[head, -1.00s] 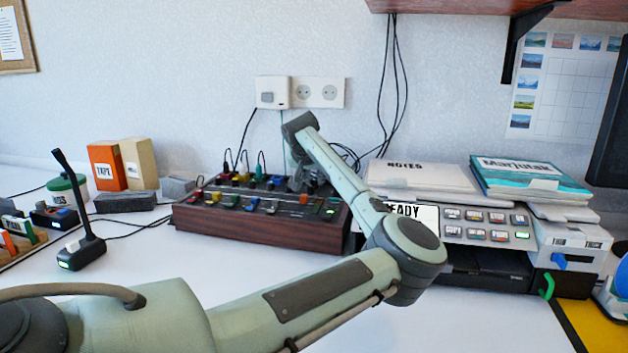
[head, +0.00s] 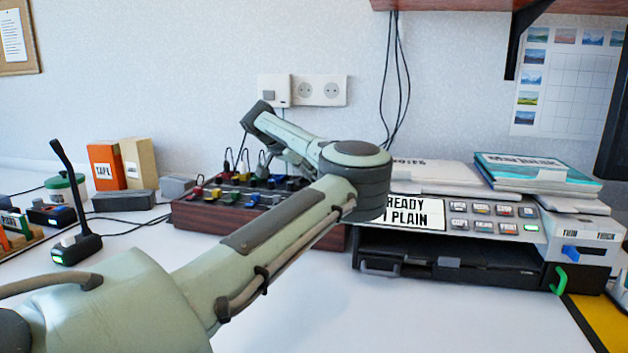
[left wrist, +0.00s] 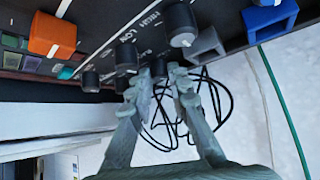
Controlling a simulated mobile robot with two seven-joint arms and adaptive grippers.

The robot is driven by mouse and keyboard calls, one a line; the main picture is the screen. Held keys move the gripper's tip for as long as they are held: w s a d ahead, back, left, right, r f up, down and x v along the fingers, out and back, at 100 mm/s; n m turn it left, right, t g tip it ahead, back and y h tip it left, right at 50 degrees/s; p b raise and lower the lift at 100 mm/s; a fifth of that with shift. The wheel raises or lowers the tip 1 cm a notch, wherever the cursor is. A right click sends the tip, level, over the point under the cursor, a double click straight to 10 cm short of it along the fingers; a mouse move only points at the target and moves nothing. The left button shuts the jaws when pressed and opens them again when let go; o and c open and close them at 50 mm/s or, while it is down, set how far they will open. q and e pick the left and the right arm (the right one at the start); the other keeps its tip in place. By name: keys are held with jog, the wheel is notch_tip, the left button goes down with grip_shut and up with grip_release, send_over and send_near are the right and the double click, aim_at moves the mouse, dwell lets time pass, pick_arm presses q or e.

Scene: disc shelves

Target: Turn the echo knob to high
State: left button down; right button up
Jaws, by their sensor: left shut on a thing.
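The wood-sided mixer (head: 205,212) stands on the white table, its right part covered by my arm in the head view. In the left wrist view its dark panel (left wrist: 130,18) carries several black knobs and the letters HIGH and LOW. My left gripper (left wrist: 156,76) is shut on a small black knob (left wrist: 158,67) at the panel's edge. A larger black knob (left wrist: 180,22) stands just beyond it. I cannot read which label belongs to the held knob, nor which way it points. My right gripper is in neither view.
Cables plug into the mixer's back. The printer (head: 470,255) with the READY display (head: 415,213) stands close on the right. A desk microphone (head: 75,245) and boxes (head: 105,165) are on the left.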

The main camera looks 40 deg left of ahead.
pick_arm(q)
jog(key=shift+a+m+h, duration=0.1)
jog(key=shift+m+h, duration=0.7)
jog(key=shift+m, duration=0.3)
jog(key=c, duration=1.4)
grip_release()
jog(key=shift+c, duration=0.2)
jog(key=shift+v, duration=4)
